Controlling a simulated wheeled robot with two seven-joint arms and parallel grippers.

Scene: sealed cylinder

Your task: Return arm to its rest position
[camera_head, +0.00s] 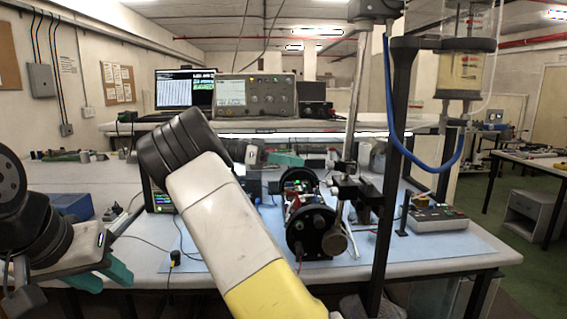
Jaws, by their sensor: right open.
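A cylinder-like assembly (312,231) with dark round end plates and red and green fittings stands on the blue mat (453,242), right of centre. My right arm, a white and yellow link with a black elbow, crosses the middle and hides part of the bench. My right gripper (284,160) shows only partly behind that elbow, with a teal finger beyond the assembly; it is open, and I see nothing held. My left gripper (110,279) hangs at the lower left by the bench's front edge. Its two teal fingers are apart, with nothing visible between them.
A dark stand post (385,190) with a blue hose rises right of the assembly. A clear vessel (464,75) hangs at upper right. A control box (437,218) sits on the mat. A blue bin (70,207) and cables lie at left. Instruments (254,95) stand on the rear shelf.

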